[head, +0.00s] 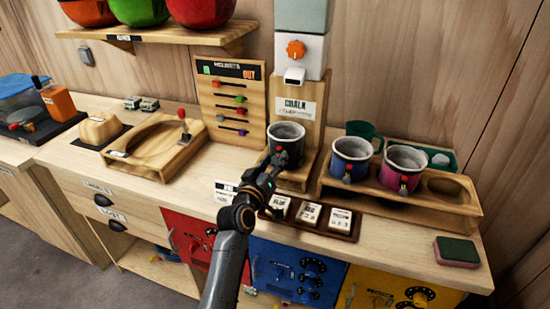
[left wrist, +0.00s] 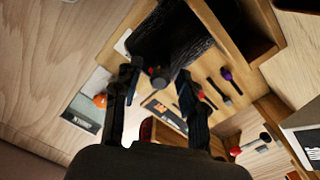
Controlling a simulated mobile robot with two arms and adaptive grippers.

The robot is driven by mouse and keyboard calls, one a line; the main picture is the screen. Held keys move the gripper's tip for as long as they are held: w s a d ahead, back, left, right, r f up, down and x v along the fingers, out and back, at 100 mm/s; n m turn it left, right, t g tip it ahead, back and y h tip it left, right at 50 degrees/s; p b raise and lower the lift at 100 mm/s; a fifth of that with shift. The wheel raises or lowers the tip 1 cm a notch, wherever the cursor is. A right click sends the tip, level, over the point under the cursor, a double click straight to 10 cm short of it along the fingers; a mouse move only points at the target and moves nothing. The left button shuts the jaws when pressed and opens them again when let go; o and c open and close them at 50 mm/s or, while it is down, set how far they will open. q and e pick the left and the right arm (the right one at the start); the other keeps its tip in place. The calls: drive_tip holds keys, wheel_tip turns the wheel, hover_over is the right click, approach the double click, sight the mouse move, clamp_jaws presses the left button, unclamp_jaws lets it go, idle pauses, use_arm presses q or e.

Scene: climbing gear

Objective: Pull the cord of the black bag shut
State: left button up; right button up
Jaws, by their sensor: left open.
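The black bag (head: 288,133) stands upright under the chalk dispenser, with its grey rim around an open-looking mouth. My left gripper (head: 272,168) is in front of the bag, low and slightly to its left. In the left wrist view, the dark fuzzy side of the black bag (left wrist: 180,48) lies just beyond the fingertips. A small dark cord toggle with a red part (left wrist: 158,78) shows between the two spread fingers of the left gripper (left wrist: 157,90); they do not look closed on it. The cord itself is too small to make out. My right gripper is out of view.
A blue bag (head: 351,147) and a pink bag (head: 405,158) sit in a wooden holder (head: 455,208) to the right. The chalk dispenser (head: 302,52) rises behind the black bag. A label tray (head: 309,222) and a sponge (head: 456,251) lie in front.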

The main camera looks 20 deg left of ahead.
use_arm(q)
drive_tip(key=shift+w, duration=0.55)
clamp_jaws()
drive_tip(key=shift+s, duration=0.1)
